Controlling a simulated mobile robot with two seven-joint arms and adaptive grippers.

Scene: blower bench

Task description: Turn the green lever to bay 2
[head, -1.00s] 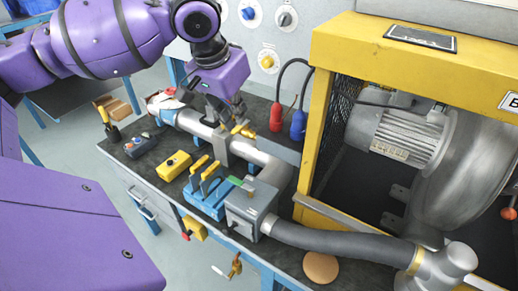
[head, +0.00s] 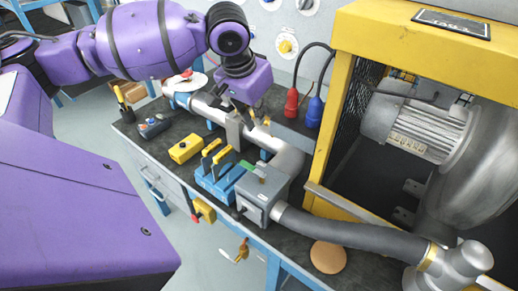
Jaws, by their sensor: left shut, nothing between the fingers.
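The green lever (head: 246,165) is a short bar on top of the grey box (head: 263,197) where the silver pipe (head: 206,111) meets the dark hose. Bay markings are too small to read. My left gripper (head: 246,124) points down over the silver pipe, beside a yellow handle (head: 266,121) and behind the green lever in the picture. It is shut and empty, apart from the lever. Its fingertips are small and partly hard to make out against the pipe. My right gripper is not in view.
Blue blocks with yellow-topped levers (head: 218,178) stand left of the grey box. A yellow box (head: 186,149) sits on the dark bench top. The yellow-framed blower (head: 346,95) stands to the right. A dark hose (head: 345,232) runs to it.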

